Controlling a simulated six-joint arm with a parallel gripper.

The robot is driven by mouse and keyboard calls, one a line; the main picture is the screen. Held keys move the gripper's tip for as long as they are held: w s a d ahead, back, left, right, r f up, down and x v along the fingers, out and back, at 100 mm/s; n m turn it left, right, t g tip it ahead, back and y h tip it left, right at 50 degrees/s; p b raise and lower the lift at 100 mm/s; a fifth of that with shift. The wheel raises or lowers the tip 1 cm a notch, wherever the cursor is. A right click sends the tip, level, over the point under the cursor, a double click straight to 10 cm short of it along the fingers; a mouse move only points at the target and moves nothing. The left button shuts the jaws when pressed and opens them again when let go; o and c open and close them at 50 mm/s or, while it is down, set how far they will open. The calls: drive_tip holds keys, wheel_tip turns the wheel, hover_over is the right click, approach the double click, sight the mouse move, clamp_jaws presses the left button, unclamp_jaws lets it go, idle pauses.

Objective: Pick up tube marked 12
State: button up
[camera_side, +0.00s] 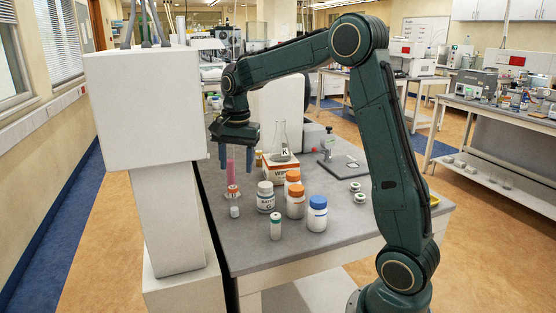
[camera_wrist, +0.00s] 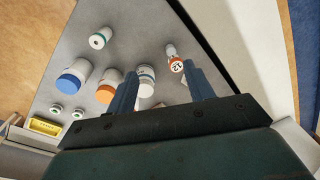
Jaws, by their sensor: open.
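A small red-and-white piece marked 12 (camera_wrist: 176,66) stands on the table, just beyond my fingertips in the wrist view. In the side view a red-and-white piece (camera_side: 233,191) stands at the table's left, with a pink upright part (camera_side: 230,171) above it. A small whitish piece (camera_side: 234,212) is close in front of it; I cannot tell whether these parts are joined. My gripper (camera_side: 236,165) is open, its two blue fingers pointing down above the table near the pink part. In the wrist view my gripper (camera_wrist: 162,69) shows nothing held.
A white bottle (camera_side: 265,196), orange-capped bottles (camera_side: 296,202), a blue-capped bottle (camera_side: 317,214) and a green-banded vial (camera_side: 276,227) stand to the right. The table's left edge is close to the marked piece.

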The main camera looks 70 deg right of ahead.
sight(233, 187)
drive_tip(key=shift+w+d+f+m+g, duration=0.15)
drive_tip(key=shift+w+d+f+m, duration=0.55)
drive_tip(key=shift+f, duration=0.35)
drive_tip(key=shift+w+d+f+m+g, duration=0.2)
drive_tip(key=shift+w+d+f+m, duration=0.35)
drive_tip(key=shift+w+f, duration=0.35)
drive_tip(key=shift+w+d+f+m+g, duration=0.15)
drive_tip(key=shift+w+d+f+m, duration=0.45)
drive_tip(key=shift+f, duration=4.35)
drive_tip(key=c, duration=1)
